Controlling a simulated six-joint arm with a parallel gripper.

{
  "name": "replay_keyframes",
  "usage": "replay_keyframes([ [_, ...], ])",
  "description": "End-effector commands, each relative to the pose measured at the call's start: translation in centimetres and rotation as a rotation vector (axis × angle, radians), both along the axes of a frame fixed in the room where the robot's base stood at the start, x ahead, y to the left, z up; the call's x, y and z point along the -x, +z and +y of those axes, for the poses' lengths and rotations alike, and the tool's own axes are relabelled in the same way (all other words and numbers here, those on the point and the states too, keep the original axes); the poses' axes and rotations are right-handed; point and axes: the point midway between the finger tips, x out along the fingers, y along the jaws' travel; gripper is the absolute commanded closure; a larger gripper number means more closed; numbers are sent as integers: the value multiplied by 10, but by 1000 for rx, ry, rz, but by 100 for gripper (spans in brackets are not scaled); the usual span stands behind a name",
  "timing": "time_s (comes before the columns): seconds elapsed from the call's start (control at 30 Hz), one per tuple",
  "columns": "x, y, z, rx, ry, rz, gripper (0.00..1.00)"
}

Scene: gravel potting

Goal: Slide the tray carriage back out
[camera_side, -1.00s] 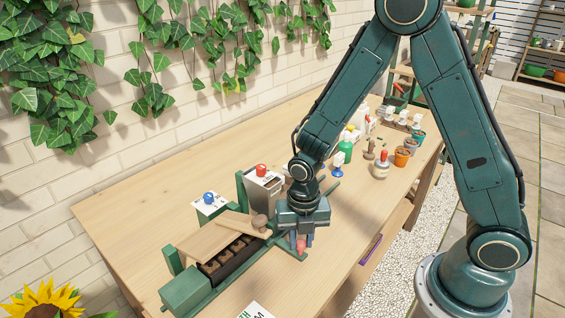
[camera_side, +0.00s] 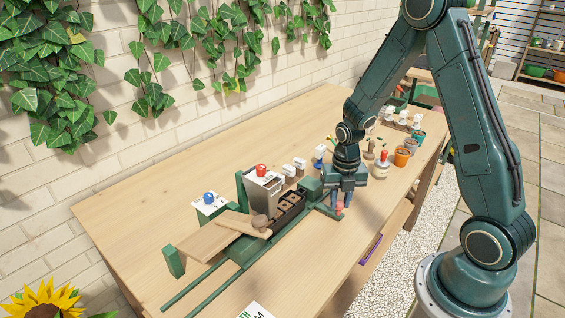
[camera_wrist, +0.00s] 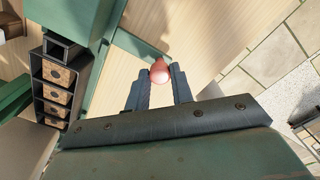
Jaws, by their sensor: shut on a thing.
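The tray carriage is on green rails (camera_side: 225,285). Its black tray (camera_side: 289,207) sits at the right part of the rails, beside the grey hopper; the left part of the rails is bare. The wrist view shows the black tray (camera_wrist: 37,89) at left, with several cells of brown fill. My gripper (camera_side: 341,199) is at the rails' right end, shut on a pink knob (camera_side: 340,208). In the wrist view the knob (camera_wrist: 159,71) sits between both fingers of my gripper (camera_wrist: 159,86). The tray's left end is hidden by the wooden board in the side view.
A grey hopper (camera_side: 258,194) with a red knob stands behind the tray. A white box (camera_side: 208,208) with a blue knob is at left. Bottles and pots, including an orange pot (camera_side: 402,157), stand at right.

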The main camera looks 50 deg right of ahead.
Motion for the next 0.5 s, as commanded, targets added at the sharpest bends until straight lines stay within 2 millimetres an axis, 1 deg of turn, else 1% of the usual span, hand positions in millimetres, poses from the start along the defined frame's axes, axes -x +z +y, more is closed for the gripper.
replay_keyframes([
  [0.03,1,-1,-13,1,-8,1,100],
  [0.2,1,-1,-48,1,-7,2,100],
  [0.4,1,-1,-78,1,-4,2,100],
  [0.5,1,-1,-88,-1,-2,2,100],
])
